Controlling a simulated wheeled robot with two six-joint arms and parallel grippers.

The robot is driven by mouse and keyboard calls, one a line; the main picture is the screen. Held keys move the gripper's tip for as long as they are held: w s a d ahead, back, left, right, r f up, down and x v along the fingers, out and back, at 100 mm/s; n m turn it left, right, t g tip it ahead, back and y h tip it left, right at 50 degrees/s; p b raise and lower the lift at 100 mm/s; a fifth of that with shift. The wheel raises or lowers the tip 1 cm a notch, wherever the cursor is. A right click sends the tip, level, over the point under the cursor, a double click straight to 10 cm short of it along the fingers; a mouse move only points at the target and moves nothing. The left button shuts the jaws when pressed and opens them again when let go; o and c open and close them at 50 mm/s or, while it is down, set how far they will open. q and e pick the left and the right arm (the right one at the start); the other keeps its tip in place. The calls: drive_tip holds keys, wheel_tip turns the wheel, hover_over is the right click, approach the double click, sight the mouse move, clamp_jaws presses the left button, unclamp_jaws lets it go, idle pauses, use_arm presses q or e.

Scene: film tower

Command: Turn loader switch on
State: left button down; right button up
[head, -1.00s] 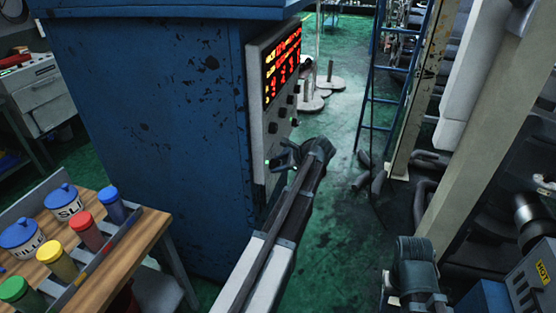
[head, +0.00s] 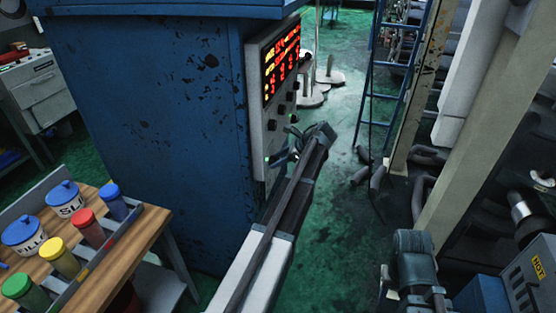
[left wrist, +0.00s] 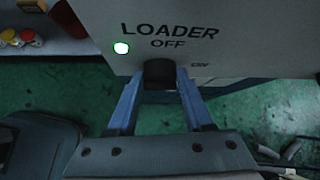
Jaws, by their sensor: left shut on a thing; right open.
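The loader switch is a dark knob (left wrist: 160,70) on a grey panel under the words LOADER OFF, with a lit green lamp (left wrist: 121,48) to its left. In the left wrist view the blue fingers of my left gripper (left wrist: 160,88) are shut on the knob, one on each side. A small label right of the knob is partly readable at best. In the head view my left gripper (head: 284,155) is at the lower end of the control panel (head: 257,128); the knob is hidden there. I see no right gripper fingers, only part of my right arm at the bottom right.
The panel is on a tall blue cabinet (head: 150,120). A wooden table (head: 140,243) with several coloured jars stands at the lower left. A blue ladder (head: 381,95) and a beige post (head: 485,130) stand to the right. Green floor lies open between the cabinet and ladder.

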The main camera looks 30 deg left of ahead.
use_arm(q)
drive_tip(key=shift+c, duration=1.7)
unclamp_jaws()
drive_tip(key=shift+w, duration=0.1)
drive_tip(key=shift+d+r+p, duration=0.3)
drive_tip(key=shift+r+p, duration=0.15)
drive_tip(key=p+v, duration=0.8)
drive_tip(key=v, duration=0.4)
drive_tip(key=shift+d+r+p, duration=0.15)
drive_tip(key=shift+d+p, duration=0.2)
